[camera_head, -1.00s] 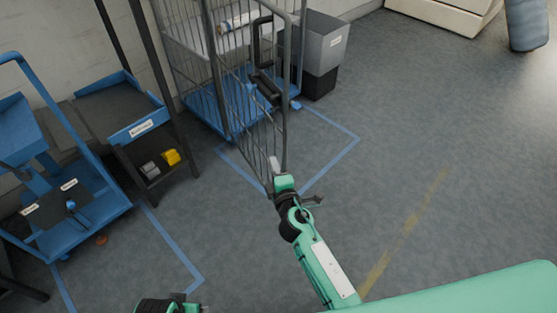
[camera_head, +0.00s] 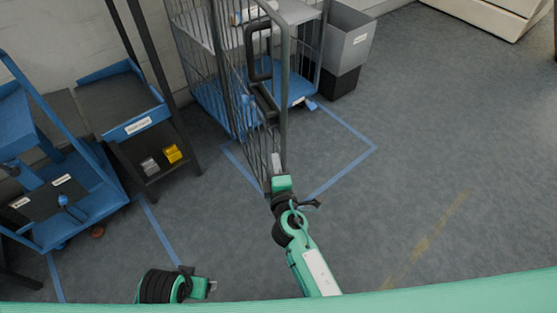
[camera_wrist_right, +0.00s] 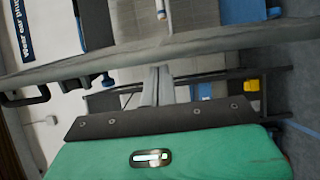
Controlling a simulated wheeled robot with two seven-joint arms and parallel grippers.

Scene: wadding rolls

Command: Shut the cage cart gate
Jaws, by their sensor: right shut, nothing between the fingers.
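The cage cart (camera_head: 215,105) has a blue base and grey wire sides. Its wire gate (camera_head: 232,75) with a black handle (camera_head: 262,90) stands open, swung out towards me and seen nearly edge-on. My right gripper (camera_head: 276,160) is shut and empty at the low end of the gate's free-edge post. In the right wrist view its fingers (camera_wrist_right: 158,85) reach up to the grey gate frame bar (camera_wrist_right: 170,50); I cannot tell whether they touch. My left gripper (camera_head: 205,287) shows only partly at the bottom edge, its fingers unclear.
A grey bin (camera_head: 347,45) stands right of the cart. A dark shelf rack (camera_head: 130,110) and a blue trolley (camera_head: 75,215) stand to the left. Blue tape (camera_head: 350,165) marks the floor by the cart. The floor to the right is clear.

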